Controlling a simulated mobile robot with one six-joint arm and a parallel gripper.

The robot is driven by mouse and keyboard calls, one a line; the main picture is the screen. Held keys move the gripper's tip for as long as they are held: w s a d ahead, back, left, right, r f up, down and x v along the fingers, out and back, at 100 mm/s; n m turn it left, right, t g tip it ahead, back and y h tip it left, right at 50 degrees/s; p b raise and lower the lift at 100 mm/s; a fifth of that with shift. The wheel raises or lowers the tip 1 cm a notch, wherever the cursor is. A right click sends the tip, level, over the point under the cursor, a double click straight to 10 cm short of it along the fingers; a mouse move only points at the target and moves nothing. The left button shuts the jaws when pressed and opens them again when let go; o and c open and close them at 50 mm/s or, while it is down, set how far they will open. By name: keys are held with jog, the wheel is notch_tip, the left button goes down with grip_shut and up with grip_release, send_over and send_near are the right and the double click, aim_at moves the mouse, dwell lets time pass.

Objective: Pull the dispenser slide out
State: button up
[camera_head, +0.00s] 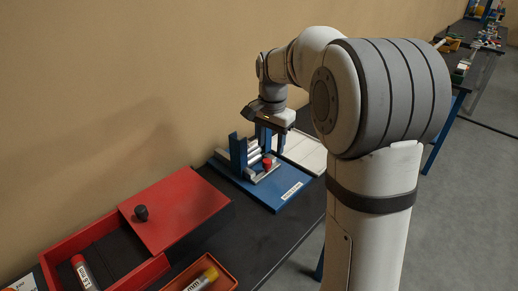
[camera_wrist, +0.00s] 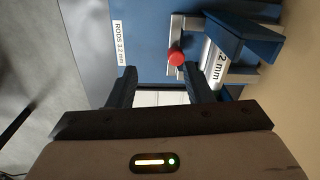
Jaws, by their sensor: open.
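The dispenser has a blue base plate (camera_head: 283,197) with blue uprights and pale stacked rods in the head view. Its slide is a grey bar with a red knob (camera_head: 267,163) at the front. In the wrist view the red knob (camera_wrist: 176,58) sits on the grey slide (camera_wrist: 178,25), and the blue base (camera_wrist: 150,40) carries a label reading "RODS 3.2 mm". My gripper (camera_wrist: 170,68) is open, its dark fingers to the left and right of the knob's line. The knob shows near the fingertips, closer to the right one; I cannot tell its depth between them. Nothing is held.
A red box (camera_head: 170,215) with a lid and black knob stands front left on the dark table (camera_head: 250,235). An orange tray (camera_head: 215,275) holds a yellow-capped tube. A white panel (camera_head: 304,150) lies behind the dispenser. The wall runs close along the left.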

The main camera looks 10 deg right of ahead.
aim_at(267, 161)
jog(key=shift+m, duration=0.8)
jog(key=w+f, duration=0.2)
jog(key=w, duration=0.1)
jog(key=shift+w, duration=0.3)
notch_tip(267, 161, down, 8)
jog(key=shift+r+p, duration=0.2)
jog(key=shift+p, duration=0.1)
jog(key=shift+c, duration=0.3)
grip_shut()
